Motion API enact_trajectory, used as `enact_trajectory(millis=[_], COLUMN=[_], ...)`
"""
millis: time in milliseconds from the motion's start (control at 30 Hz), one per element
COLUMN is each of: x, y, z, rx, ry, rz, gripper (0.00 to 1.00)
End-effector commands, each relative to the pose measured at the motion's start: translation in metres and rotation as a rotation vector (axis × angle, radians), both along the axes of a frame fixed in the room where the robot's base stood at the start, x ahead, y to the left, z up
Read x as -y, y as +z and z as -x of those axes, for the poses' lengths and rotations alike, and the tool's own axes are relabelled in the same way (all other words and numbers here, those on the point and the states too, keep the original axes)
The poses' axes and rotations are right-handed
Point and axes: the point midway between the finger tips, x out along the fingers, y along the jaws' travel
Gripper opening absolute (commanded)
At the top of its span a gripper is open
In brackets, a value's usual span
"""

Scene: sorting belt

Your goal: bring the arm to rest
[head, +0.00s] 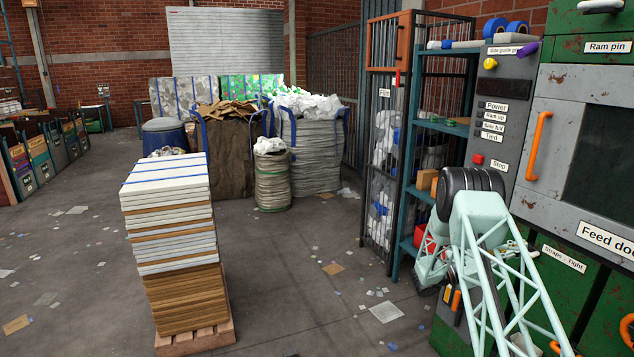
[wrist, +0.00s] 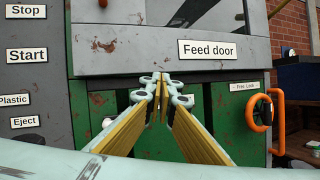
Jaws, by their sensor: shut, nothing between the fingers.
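My gripper (wrist: 160,80) shows in the wrist view with its yellow-padded fingers meeting at the tips. Nothing is between them. It points at the front of the baler (wrist: 225,120), below the "Feed door" label (wrist: 208,49); I cannot tell the gap to the panel. In the head view my pale green lattice arm is at the lower right, bent beside the baler (head: 570,100). The gripper's fingers cannot be made out clearly there.
An orange handle (wrist: 279,112) stands out right of the gripper. In the head view a teal shelf (head: 440,128) and a cage locker (head: 384,170) stand beside the arm. A stacked pallet (head: 172,240) stands left; littered floor between is mostly open.

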Motion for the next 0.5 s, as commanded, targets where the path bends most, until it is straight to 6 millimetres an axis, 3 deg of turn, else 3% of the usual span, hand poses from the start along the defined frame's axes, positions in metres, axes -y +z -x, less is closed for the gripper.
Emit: enact_trajectory(millis=[500], x=[-0.004], y=[0.081], z=[0.053], rx=[0.107], ry=[-0.104], rz=[-0.15], gripper=[0.0])
